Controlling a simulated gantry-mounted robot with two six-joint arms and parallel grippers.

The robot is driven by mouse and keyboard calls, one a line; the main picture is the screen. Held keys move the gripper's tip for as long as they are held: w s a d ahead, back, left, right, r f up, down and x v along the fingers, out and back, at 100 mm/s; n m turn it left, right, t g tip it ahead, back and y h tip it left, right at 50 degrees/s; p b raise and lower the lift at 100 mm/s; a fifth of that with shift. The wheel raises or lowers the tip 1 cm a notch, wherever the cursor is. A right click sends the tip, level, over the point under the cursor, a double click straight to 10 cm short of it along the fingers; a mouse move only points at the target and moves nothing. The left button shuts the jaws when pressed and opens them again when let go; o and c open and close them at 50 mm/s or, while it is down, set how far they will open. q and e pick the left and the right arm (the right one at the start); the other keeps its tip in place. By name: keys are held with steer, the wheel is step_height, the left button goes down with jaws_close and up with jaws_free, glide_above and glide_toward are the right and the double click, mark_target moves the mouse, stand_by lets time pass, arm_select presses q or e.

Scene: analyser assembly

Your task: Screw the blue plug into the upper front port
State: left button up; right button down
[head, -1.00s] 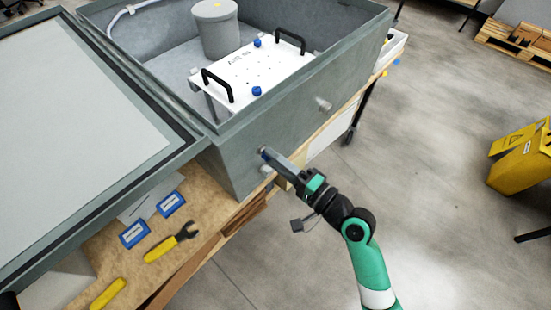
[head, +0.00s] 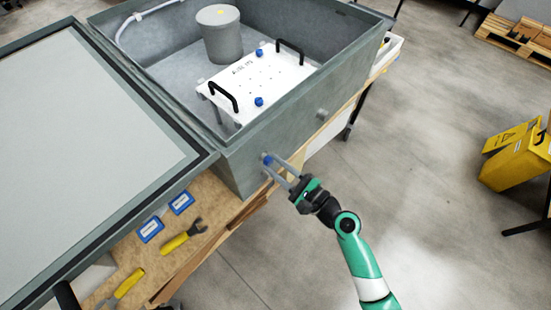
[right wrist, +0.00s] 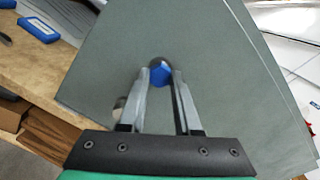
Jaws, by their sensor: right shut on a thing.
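The blue plug (head: 267,159) is at the upper front port, on the grey enclosure's front wall (head: 300,139) near its left corner. My right gripper (head: 271,167) is shut on the plug, with its two fingers reaching to the wall. In the right wrist view the plug (right wrist: 160,75) sits between the fingertips of the right gripper (right wrist: 161,79), against the wall. The port behind it is mostly hidden, and I cannot tell how deep the plug sits. A metal lower port (right wrist: 120,103) shows beside the left finger. My left gripper is not in view.
The open lid (head: 90,150) lies to the left. A white plate (head: 262,75) with black handles and blue knobs, and a grey canister (head: 220,38), are inside the enclosure. Another metal fitting (head: 322,114) protrudes from the front wall. Blue boxes (head: 150,229) and yellow-handled tools (head: 175,243) lie on the bench.

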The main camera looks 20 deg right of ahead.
steer(key=m+p, duration=0.1)
steer(key=m, duration=0.1)
steer(key=m+p, duration=0.1)
steer(key=m, duration=0.1)
steer(key=m+p, duration=0.1)
steer(key=m, duration=0.1)
steer(key=shift+r, duration=0.3)
steer(key=m+p, duration=0.2)
steer(key=m, duration=0.3)
steer(key=shift+p, duration=0.35)
steer(key=m, duration=0.2)
steer(key=shift+f+m+p, duration=0.15)
steer(key=shift+m+p, duration=0.15)
steer(key=shift+p, duration=0.05)
steer(key=shift+f, duration=0.1)
steer(key=c, duration=0.7)
jaws_free()
steer(key=shift+c, duration=0.2)
